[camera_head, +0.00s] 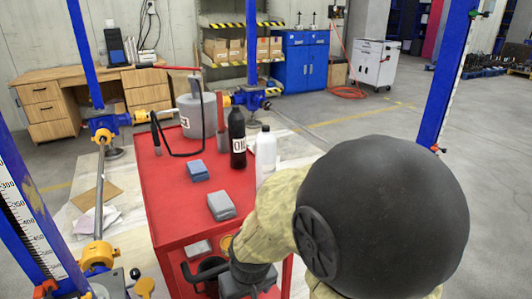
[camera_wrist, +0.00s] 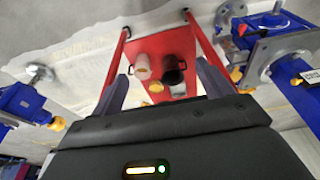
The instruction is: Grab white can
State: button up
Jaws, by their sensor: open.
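In the wrist view, a pale, pinkish-white can (camera_wrist: 142,66) stands on a red surface, beside a dark round container (camera_wrist: 173,72). My gripper (camera_wrist: 162,76) is open, with one finger on each side of the picture. The can appears between the fingers but farther off, and nothing is held. In the head view, a white bottle-shaped container (camera_head: 265,153) stands upright on the red cart (camera_head: 165,185). I cannot tell whether it is the same object as the pale can.
A black OIL bottle (camera_head: 237,140), a grey bucket (camera_head: 197,114) and folded cloths (camera_head: 221,206) are on the cart top. Blue jack posts (camera_head: 447,75) stand around it. A yellow item (camera_wrist: 155,86) lies near the can. Open floor (camera_head: 375,120) extends at right.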

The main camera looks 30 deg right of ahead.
jog(key=w+d+r+t+p, duration=0.1)
jog(key=w+r+p, duration=0.1)
jog(key=r+p, duration=0.85)
jog(key=w+d+r+p, duration=0.2)
jog(key=r+p, duration=0.8)
jog(key=r, duration=0.1)
jog(key=w+d+f+n+t+p, duration=0.2)
jog(key=w+d+f+t+p, duration=0.15)
jog(key=w+d+t, duration=0.5)
jog(key=s+d+m+t, duration=0.1)
jog(key=s+d+t, duration=0.1)
jog(key=d+t, duration=0.4)
jog(key=shift+d+r+m+y+b, duration=0.15)
jog(key=shift+d+m+y+b, duration=0.15)
jog(key=shift+d+b, duration=0.1)
jog(key=shift+w, duration=0.1)
